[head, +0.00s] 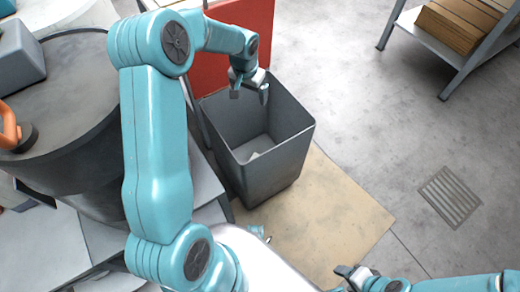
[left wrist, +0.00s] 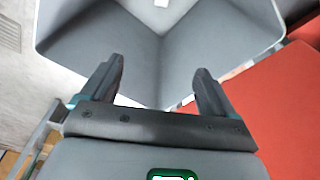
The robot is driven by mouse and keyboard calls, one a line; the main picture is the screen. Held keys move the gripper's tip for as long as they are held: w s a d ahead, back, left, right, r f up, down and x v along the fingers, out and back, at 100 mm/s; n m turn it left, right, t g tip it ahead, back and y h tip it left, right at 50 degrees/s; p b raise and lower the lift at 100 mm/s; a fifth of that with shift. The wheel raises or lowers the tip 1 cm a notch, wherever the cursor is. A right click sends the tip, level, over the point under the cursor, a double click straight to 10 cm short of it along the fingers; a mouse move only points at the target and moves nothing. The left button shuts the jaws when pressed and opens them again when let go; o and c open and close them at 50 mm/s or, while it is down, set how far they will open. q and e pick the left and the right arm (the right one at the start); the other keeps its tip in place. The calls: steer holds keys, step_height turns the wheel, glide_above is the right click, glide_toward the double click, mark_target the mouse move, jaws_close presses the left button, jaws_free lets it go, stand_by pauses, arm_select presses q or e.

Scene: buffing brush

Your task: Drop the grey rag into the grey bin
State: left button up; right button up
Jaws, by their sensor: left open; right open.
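The grey bin (head: 285,160) stands open on the floor, a little right of the picture's middle; its inside walls fill the top of the left wrist view (left wrist: 210,45). A small pale piece (head: 254,156) lies on the bin's floor and shows at the top edge of the left wrist view (left wrist: 162,3); it looks like cloth, but I cannot tell for sure that it is the grey rag. My left gripper (head: 249,91) is open and empty above the bin's far rim. My right gripper (head: 343,278) is open at the bottom edge, well away from the bin.
A dark round drum (head: 70,130) with an orange-handled tool (head: 14,132) stands at the left. A red panel (head: 240,30) is behind the bin. A shelf with wooden boards (head: 462,22) is at the top right. The floor right of the bin is clear around a drain grate (head: 449,197).

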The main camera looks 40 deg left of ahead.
arm_select(q)
step_height(320, 180, up, 15)
steer(key=s+p, duration=0.2)
steer(key=p, duration=0.1)
steer(key=shift+s+d+r, duration=0.15)
steer(key=shift+d+r, duration=0.05)
steer(key=shift+d, duration=0.1)
steer(key=shift+f, duration=0.1)
